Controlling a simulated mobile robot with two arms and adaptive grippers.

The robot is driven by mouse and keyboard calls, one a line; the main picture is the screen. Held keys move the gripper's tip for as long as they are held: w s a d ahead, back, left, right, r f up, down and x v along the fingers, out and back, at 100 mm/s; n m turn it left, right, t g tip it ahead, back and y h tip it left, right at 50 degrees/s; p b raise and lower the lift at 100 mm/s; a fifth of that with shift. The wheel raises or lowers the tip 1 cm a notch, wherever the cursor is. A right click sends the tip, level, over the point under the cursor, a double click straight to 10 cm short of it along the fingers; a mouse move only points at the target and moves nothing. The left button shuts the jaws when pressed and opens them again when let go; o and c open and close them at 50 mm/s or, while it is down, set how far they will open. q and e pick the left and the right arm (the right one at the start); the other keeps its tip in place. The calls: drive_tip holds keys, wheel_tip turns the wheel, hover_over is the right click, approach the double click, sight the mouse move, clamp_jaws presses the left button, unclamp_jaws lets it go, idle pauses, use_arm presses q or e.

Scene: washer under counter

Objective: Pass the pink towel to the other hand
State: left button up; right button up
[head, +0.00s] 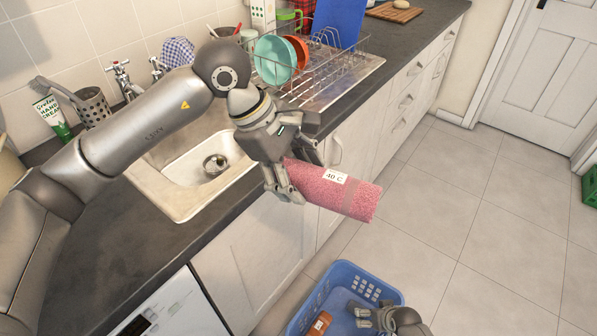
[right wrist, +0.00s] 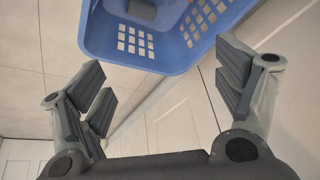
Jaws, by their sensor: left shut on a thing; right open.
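The pink towel (head: 352,199) is rolled up and carries a white "40 C" label. My left gripper (head: 297,172) is shut on its left end and holds it in the air, in front of the counter's edge and above the floor. The towel's free end points right and slightly down. My right gripper (head: 366,314) is low at the bottom of the head view, over the blue basket and well below the towel. In the right wrist view my right gripper (right wrist: 168,85) is open with nothing between its fingers. The towel does not show in that view.
The blue basket (head: 346,268) stands on the floor and holds an orange-brown item (head: 320,323); the basket also shows in the right wrist view (right wrist: 110,38). The sink (head: 170,195) and dish rack (head: 335,72) are on the counter.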

drive_tip(key=s+f+g, duration=0.1)
drive_tip(key=s+f, duration=0.3)
drive_tip(key=s, duration=0.7)
drive_tip(key=s+d+f+g, duration=0.1)
drive_tip(key=s+f, duration=0.3)
drive_tip(key=s, duration=0.8)
drive_tip(key=s+d+f+n+g+h, duration=0.1)
drive_tip(key=s+f, duration=0.3)
drive_tip(key=s, duration=0.8)
drive_tip(key=shift+s+f, duration=0.2)
drive_tip(key=shift+s, duration=0.05)
drive_tip(key=shift+d, duration=0.1)
